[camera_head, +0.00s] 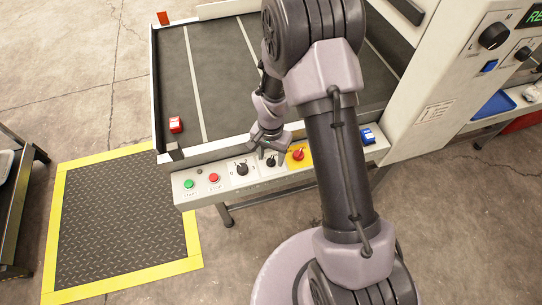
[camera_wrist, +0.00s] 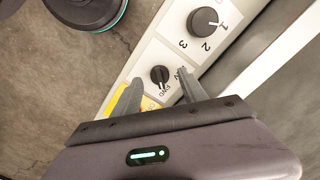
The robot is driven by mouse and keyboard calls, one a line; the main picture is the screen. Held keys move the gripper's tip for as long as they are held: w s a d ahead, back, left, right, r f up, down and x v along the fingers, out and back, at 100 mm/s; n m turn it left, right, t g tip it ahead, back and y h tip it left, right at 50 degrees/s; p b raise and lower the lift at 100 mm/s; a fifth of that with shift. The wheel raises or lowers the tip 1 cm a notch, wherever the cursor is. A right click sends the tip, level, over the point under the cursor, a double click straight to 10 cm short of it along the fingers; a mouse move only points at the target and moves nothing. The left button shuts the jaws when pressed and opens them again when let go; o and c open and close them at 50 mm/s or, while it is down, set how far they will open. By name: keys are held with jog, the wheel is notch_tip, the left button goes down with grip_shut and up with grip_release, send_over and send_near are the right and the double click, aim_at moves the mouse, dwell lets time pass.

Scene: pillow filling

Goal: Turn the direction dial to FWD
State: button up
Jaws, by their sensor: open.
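The direction dial (camera_wrist: 160,75) is a small black knob on a white plate in the wrist view, with "FWD" lettering beside it and a second label partly hidden by a finger. Its setting is hard to read. In the head view the dial (camera_head: 270,161) sits on the front control strip. My gripper (camera_wrist: 160,77) is open, one finger on each side of the dial in the picture. I cannot tell whether the fingers touch it. In the head view my gripper (camera_head: 270,152) is just over the strip at the dial.
A larger numbered dial (camera_wrist: 203,21) is close beside it. A yellow plate with a red button (camera_head: 298,153) is on the dial's other side. Green (camera_head: 188,184) and red (camera_head: 214,178) buttons are farther left. A grey belt bed (camera_head: 215,85) lies behind the strip.

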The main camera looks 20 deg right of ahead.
notch_tip(320, 180, up, 16)
jog(key=p, duration=0.6)
jog(key=shift+r, duration=0.2)
notch_tip(320, 180, up, 12)
jog(key=n+t, duration=0.1)
jog(key=t, duration=0.1)
send_over(271, 159)
jog(key=s+a, duration=0.1)
jog(key=s, duration=0.3)
jog(key=s+a+r+n+t+y, duration=0.1)
jog(key=s+r+t, duration=0.1)
jog(key=s+r, duration=0.3)
jog(key=s+a+r+n+t+y, duration=0.1)
jog(key=s+a+r, duration=0.1)
jog(key=s+r, duration=0.4)
jog(key=s, duration=0.4)
jog(key=shift+s+n+t, duration=0.15)
jog(key=shift+n+t, duration=0.25)
